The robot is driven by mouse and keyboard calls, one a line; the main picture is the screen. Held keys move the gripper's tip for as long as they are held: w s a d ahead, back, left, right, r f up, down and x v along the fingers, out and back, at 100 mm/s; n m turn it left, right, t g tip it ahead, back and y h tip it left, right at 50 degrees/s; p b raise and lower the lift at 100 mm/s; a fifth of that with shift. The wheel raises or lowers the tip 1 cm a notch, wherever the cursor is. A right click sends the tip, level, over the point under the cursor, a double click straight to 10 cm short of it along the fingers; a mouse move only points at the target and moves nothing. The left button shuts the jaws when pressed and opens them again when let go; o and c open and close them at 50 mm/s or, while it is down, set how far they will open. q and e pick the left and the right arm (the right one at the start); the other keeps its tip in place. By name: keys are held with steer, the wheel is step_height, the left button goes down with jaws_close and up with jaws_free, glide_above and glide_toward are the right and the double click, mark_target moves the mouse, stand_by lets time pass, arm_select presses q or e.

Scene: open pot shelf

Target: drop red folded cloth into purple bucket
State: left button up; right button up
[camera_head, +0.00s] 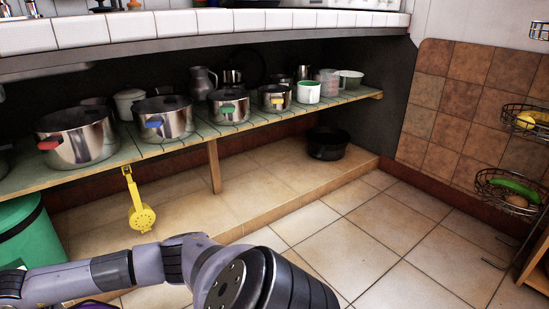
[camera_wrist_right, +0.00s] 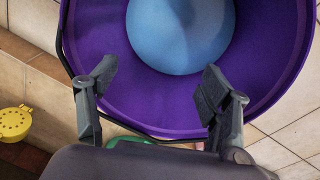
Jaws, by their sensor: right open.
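The purple bucket (camera_wrist_right: 275,60) fills the upper part of the right wrist view, seen from above into its mouth. A light-blue rounded surface (camera_wrist_right: 180,35) shows inside it; I cannot tell whether it is the bottom or an object. A sliver of purple (camera_head: 92,304) shows at the lower left of the head view. My right gripper (camera_wrist_right: 158,82) is open, with nothing between its fingers, above the bucket's near rim. No red folded cloth can be made out. My left gripper is not in view.
A yellow strainer (camera_head: 141,214) hangs from the pot shelf (camera_head: 215,169), left of the bucket in the wrist view. A green bin (camera_head: 25,235) stands at the left. Several pots line the shelf. A black pot (camera_head: 327,144) sits below. The tiled floor (camera_head: 400,235) is clear at right.

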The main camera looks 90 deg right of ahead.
step_height(320, 180, up, 11)
steer(key=a, duration=0.1)
steer(key=shift+a+r, duration=0.15)
steer(key=shift+a, duration=0.1)
stand_by(0.4)
